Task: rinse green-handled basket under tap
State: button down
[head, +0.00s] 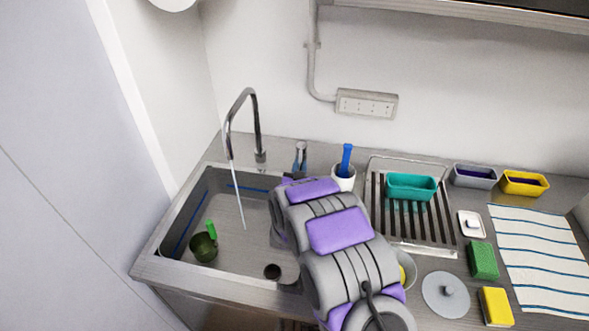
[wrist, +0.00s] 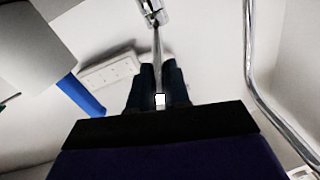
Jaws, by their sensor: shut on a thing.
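The green-handled basket (head: 204,248), dark green with a bright green handle (head: 211,228) pointing up, sits on the left floor of the sink (head: 168,228). The chrome tap (head: 252,98) arches over the sink. A thin stream of water (head: 237,198) falls from its spout to the right of the basket, apart from it. My gripper (wrist: 160,78) is shut on a slim chrome lever (wrist: 157,45) under a chrome fitting (wrist: 152,10) in the wrist view. In the head view my arm hides most of the gripper near the tap control (head: 300,151).
Right of the sink are a white cup (head: 343,178) with a blue-handled tool, a drying rack (head: 440,236) with a teal tub (head: 411,187), grey and yellow tubs, sponges, a round lid (head: 446,294) and a striped cloth (head: 540,260). A wall borders the sink's left.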

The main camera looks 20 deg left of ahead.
jog(key=shift+w+d+r+n+y, duration=0.1)
jog(key=shift+d+n+y, duration=0.35)
jog(key=shift+y, duration=0.15)
jog(key=c, duration=1.1)
grip_release()
jog(key=p+v, duration=0.8)
jog(key=v, duration=0.9)
jog(key=shift+p, duration=0.3)
jog(key=shift+s, duration=0.25)
